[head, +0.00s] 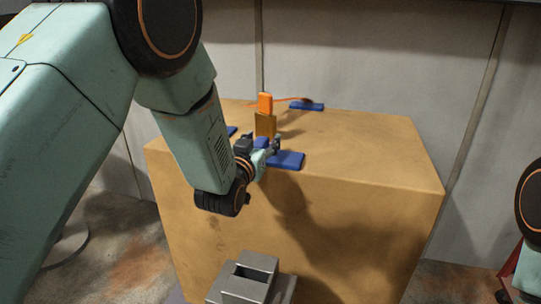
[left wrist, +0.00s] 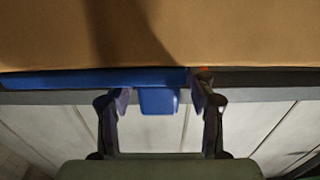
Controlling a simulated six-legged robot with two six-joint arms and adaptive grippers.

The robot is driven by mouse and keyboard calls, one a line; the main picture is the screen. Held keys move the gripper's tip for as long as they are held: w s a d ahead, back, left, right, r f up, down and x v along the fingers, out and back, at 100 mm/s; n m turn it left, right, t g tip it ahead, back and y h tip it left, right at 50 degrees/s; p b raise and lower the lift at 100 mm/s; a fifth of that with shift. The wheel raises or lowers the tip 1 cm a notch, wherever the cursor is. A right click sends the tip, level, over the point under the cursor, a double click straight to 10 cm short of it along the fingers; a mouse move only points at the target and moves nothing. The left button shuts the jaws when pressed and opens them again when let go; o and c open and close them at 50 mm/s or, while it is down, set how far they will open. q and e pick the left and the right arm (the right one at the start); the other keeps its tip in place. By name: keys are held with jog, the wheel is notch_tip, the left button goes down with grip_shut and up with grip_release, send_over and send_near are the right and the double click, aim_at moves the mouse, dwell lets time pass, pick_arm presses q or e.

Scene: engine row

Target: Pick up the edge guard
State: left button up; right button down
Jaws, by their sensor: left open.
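A blue pad (head: 288,160), which I take to be the edge guard, lies at the near edge of the tan block's top. In the left wrist view, which looks upside down, it is a long blue strip (left wrist: 90,80) with a blue tab (left wrist: 158,102) jutting from it. My left gripper (head: 264,144) is at the pad's left end in the head view. In the wrist view the open fingers (left wrist: 160,93) stand on either side of the tab, with gaps visible. Contact with the strip cannot be told. My right gripper is out of view.
The big tan block (head: 330,225) has free room on its right top. Behind the gripper stands a brown block (head: 265,125) with an orange piece (head: 265,103) on top. Another blue pad (head: 307,106) lies at the back edge. A grey metal fixture (head: 256,262) shows in front.

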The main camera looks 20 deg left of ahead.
pick_arm(q)
grip_shut()
dwell(0.4)
